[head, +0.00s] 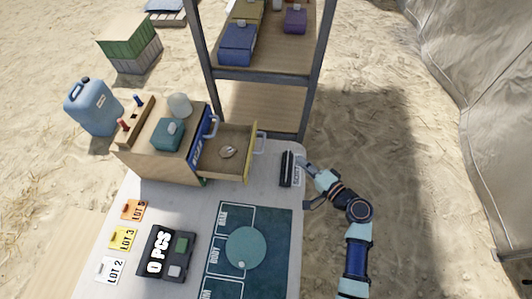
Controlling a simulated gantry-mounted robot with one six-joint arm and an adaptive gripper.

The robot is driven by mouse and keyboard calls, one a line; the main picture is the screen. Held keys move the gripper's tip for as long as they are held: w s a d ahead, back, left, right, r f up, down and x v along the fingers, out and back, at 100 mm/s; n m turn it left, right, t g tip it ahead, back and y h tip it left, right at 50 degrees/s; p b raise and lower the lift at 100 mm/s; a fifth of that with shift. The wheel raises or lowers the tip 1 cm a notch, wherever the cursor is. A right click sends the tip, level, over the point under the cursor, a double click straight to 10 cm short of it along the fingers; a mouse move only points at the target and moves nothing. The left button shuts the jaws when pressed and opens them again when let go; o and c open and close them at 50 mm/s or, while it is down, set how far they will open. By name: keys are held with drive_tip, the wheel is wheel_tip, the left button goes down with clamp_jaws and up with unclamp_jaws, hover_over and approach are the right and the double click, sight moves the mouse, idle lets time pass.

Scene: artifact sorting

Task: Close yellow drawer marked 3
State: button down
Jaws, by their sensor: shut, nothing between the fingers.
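The yellow-fronted drawer (250,151) stands pulled out from the wooden cabinet (150,160) on the table. Its light handle (261,143) faces right, and a small pale object (227,152) lies inside. The mark 3 cannot be read from this angle. A drawer with a blue front (199,157) sits at the cabinet's face beside the open one. My gripper (304,166) is shut and empty, to the right of the yellow drawer and apart from its handle. It is near the table's right edge; its fingertips are small in this view.
A black item (286,168) lies between the drawer and my gripper. A teal box (168,134) and a pale rounded object (179,106) sit on the cabinet. A metal-framed shelf (262,75) stands behind. A dark mat (273,232) covers the table's front right.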

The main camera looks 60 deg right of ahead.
drive_tip(key=w+a+b+x, duration=0.1)
drive_tip(key=a+b+x, duration=0.1)
drive_tip(key=x, duration=1)
drive_tip(key=shift+w+a+f, duration=0.15)
drive_tip(key=shift+w+f, duration=0.1)
drive_tip(key=shift+w, duration=0.2)
